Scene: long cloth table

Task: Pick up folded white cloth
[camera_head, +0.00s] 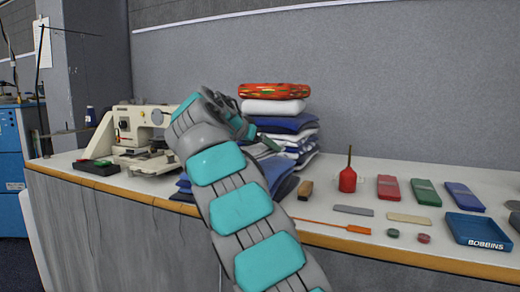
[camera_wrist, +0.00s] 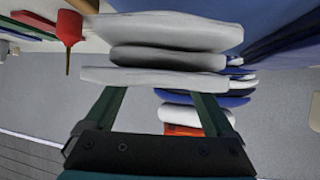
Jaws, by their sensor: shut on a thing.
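A folded white cloth (camera_wrist: 165,77) shows close up in the wrist view as pale, thick layers with a greyer layer between. My gripper (camera_wrist: 160,92) is shut on it, with dark green fingers reaching the nearest layer at left and right. The fingertips are partly hidden by the cloth. In the head view my gripper (camera_head: 250,132) is in front of the textile stack, and my arm hides most of the held cloth. Another folded white cloth (camera_head: 272,107) lies in that stack, under a red patterned one (camera_head: 274,91).
The stack has blue and white folded textiles (camera_head: 290,124); more blue cloth (camera_head: 280,170) lies in front. A sewing machine (camera_head: 140,130) stands left. A red oil can (camera_head: 347,178), colored packets (camera_head: 423,190) and a blue bobbin tray (camera_head: 478,229) are right. A grey wall (camera_head: 400,80) stands behind.

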